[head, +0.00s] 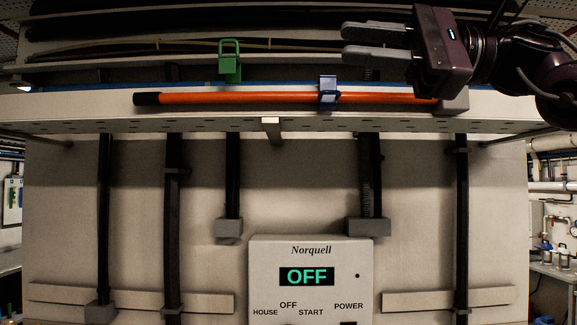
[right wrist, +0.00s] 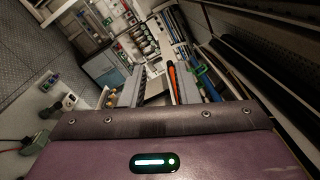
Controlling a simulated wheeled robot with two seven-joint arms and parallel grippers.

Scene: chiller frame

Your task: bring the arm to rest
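My right gripper (head: 345,42) is at the upper right of the head view, its two grey fingers pointing left. The fingers are apart with nothing between them, so it is open and empty. In the right wrist view the gripper (right wrist: 160,88) also has its fingers spread. My left gripper is not in view. In the head view an orange rod (head: 235,98) with a black end lies along the white ledge (head: 75,108), lower in the picture than the gripper. Its right end is near a grey block.
A green padlock-like piece (head: 230,68) and a blue clip (head: 328,91) are at the ledge. Below, a Norquell panel (head: 311,255) displays OFF. Dark vertical pipes (head: 172,220) run down the pale wall. Pipework and benches stand at both sides.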

